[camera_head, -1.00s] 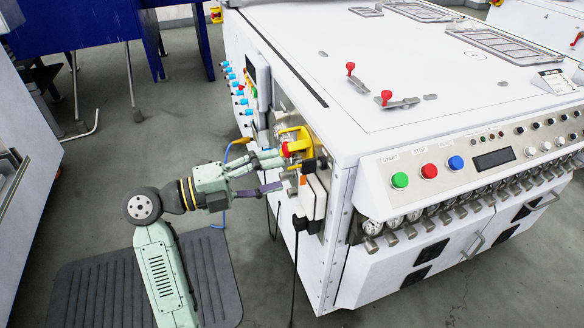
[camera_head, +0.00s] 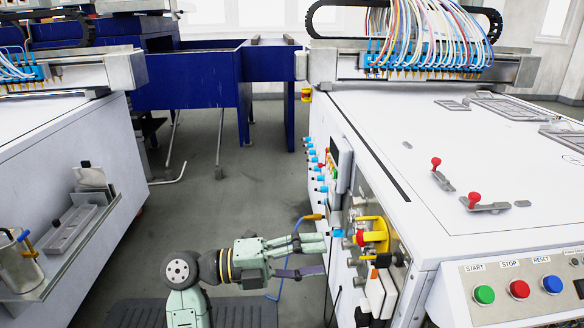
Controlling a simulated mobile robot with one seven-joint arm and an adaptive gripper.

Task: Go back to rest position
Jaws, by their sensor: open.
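My gripper (camera_head: 312,258) is at the lower middle of the head view, on my green arm. Its two fingers are spread apart and point right, toward the side panel of the white machine (camera_head: 398,225). Nothing shows between the fingers. A yellow handle with a red part (camera_head: 374,236) sits on that panel, just right of the fingertips. I cannot tell whether the upper fingertip touches anything there.
Blue pneumatic fittings (camera_head: 318,172) line the panel behind the gripper. A nozzle gantry (camera_head: 420,68) spans the machine top. A second white machine (camera_head: 65,160) with a shelf stands left. Blue tables (camera_head: 195,85) stand behind. Grey floor (camera_head: 215,195) between the machines is clear.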

